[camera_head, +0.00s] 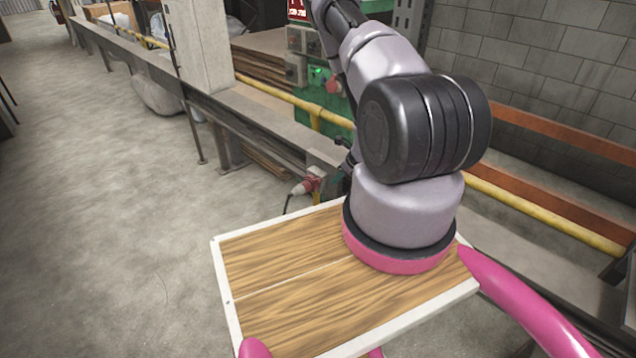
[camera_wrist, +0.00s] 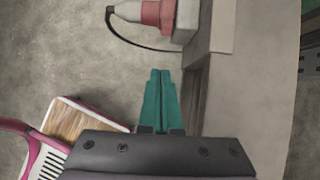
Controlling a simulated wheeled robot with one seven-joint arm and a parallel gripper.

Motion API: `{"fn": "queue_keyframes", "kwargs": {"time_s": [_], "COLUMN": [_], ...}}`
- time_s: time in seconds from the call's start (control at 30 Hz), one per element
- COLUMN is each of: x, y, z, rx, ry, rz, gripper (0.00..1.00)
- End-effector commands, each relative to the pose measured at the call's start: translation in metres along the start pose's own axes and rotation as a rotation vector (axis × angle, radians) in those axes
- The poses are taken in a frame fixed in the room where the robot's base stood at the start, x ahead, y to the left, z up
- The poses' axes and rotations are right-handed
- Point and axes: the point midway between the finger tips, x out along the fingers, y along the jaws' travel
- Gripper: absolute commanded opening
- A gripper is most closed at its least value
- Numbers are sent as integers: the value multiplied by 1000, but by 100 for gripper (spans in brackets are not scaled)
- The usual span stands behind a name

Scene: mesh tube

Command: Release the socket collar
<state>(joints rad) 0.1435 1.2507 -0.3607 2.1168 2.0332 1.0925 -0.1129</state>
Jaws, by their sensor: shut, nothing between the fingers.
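A grey plug-like cone with a red collar (camera_wrist: 159,14) shows at the top of the wrist view. Its tip points left, and a black cable (camera_wrist: 128,38) loops from it. In the head view the same red collar (camera_head: 312,183) is small, at the ledge beside my arm. My gripper (camera_wrist: 160,74) has two teal fingers pressed together with nothing between them. In the wrist view its fingertips are below the red collar, with a visible gap in the picture. How far apart they are in depth I cannot tell. My arm hides part of this area in the head view.
A grey concrete ledge (camera_wrist: 233,100) runs close along the right of my fingers. A yellow rail (camera_head: 545,215) and a green box with a red button (camera_head: 333,86) stand near the arm. Open concrete floor (camera_head: 120,230) lies to the left.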

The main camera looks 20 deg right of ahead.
Motion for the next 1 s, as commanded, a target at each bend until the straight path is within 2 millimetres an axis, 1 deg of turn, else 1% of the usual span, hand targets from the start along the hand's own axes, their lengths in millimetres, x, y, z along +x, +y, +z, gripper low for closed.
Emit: {"fn": "queue_keyframes", "kwargs": {"time_s": [0.03, 0.13, 0.47, 0.57, 0.67, 0.77, 1.0], "x": [3, 5, 6, 10, 22, 40, 92], "y": [-2, -4, -4, -4, -4, -4, -5], "z": [-8, -15, -16, -16, -16, -17, -18], "rx": [11, 22, 24, 23, 22, 22, 22], "ry": [10, 17, 18, 18, 17, 17, 17], "rz": [-8, -20, -20, -19, -18, -18, -19], "gripper": [0, 0, 0, 0, 0, 0, 0]}}
